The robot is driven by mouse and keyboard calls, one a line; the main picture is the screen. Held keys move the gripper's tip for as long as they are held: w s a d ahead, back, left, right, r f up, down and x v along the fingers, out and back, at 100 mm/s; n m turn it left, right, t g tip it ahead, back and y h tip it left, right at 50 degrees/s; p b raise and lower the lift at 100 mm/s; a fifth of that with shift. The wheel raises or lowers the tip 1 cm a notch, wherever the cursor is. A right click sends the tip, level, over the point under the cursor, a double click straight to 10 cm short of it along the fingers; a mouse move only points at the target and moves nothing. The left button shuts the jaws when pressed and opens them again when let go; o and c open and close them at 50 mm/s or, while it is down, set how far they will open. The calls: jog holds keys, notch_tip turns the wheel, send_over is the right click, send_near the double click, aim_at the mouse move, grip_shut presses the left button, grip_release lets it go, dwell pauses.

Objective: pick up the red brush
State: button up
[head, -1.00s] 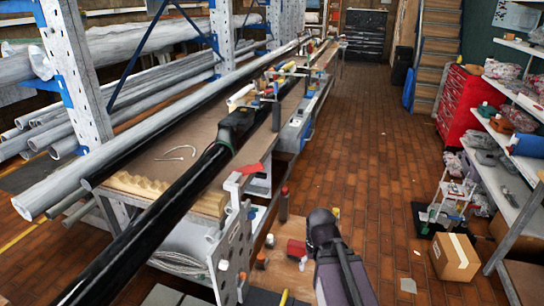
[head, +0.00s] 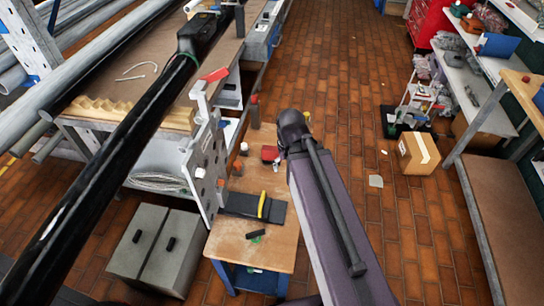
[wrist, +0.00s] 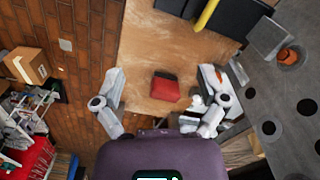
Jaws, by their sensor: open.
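The red brush (wrist: 165,87) looks like a small red block with a dark face along its top edge. It lies on a light wooden tabletop (wrist: 160,45); bristles are too small to make out. It also shows in the head view as a small red patch (head: 269,154) just left of my arm's end. In the wrist view my gripper (wrist: 163,82) is open, its two grey fingers wide apart, with the brush between them in the picture and nothing held. The exact height above the brush cannot be told. In the head view my arm hides most of the gripper.
A small white item (wrist: 197,105) lies by the right finger in the wrist view. A black case with a yellow tool (head: 262,207) lies on the table's near part. A grey perforated plate (head: 207,165) stands at its left. A cardboard box (head: 418,153) is on the floor.

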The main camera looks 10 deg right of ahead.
aim_at(272, 148)
jog(key=w+f+n+b, duration=0.2)
jog(key=w+n, duration=0.4)
jog(key=w, duration=0.5)
jog(key=w+f+n+b, duration=0.2)
jog(key=w+n, duration=0.5)
jog(key=w, duration=0.5)
jog(key=shift+d+f+n+b, duration=0.15)
jog(key=shift+f+n+b, duration=0.15)
jog(key=shift+f+b, duration=0.1)
jog(key=shift+f, duration=0.1)
notch_tip(272, 148, down, 8)
jog(key=b, duration=0.8)
jog(key=shift+f+b, duration=0.25)
jog(key=shift+b, duration=0.1)
jog(key=f+b, duration=0.3)
jog(key=shift+a+f, duration=0.25)
jog(key=shift+a, duration=0.05)
jog(key=shift+f+b, duration=0.85)
jog(key=shift+b, duration=0.25)
jog(key=shift+f, duration=0.2)
